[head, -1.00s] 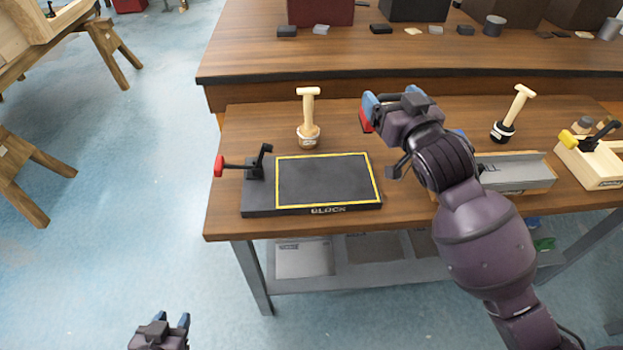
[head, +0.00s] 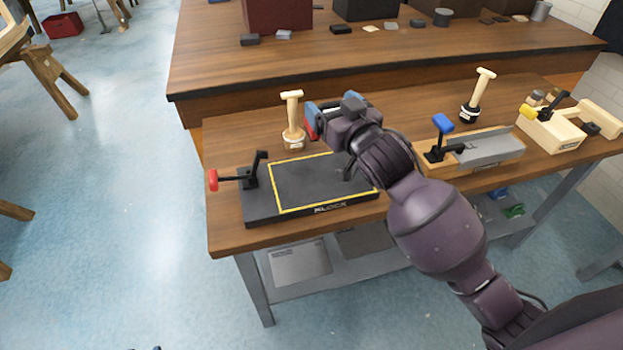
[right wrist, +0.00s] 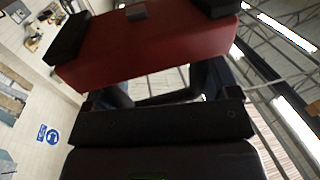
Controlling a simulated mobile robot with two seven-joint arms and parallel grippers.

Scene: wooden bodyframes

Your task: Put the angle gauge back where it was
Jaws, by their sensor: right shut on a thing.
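My right gripper (head: 313,117) is above the back of the workbench, just right of a wooden-handled tool. It is shut on a red thing (head: 310,127), which I take to be the angle gauge. In the right wrist view this red thing (right wrist: 150,50) shows as a broad red slab between dark finger pads. Its full shape is hidden by the gripper. A black plate with a yellow outline (head: 298,210) lies on the bench below, partly covered by my right arm. Only dark tips of my left gripper (head: 148,348) show at the bottom edge.
The wooden-handled tool (head: 292,122) stands close to my right gripper; another (head: 478,95) stands further right. A red-knobbed clamp (head: 235,178) sits on the plate's left end. A blue-handled clamp fixture (head: 470,152) and a pale wooden fixture (head: 550,130) are at right. A raised bench (head: 220,85) is behind.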

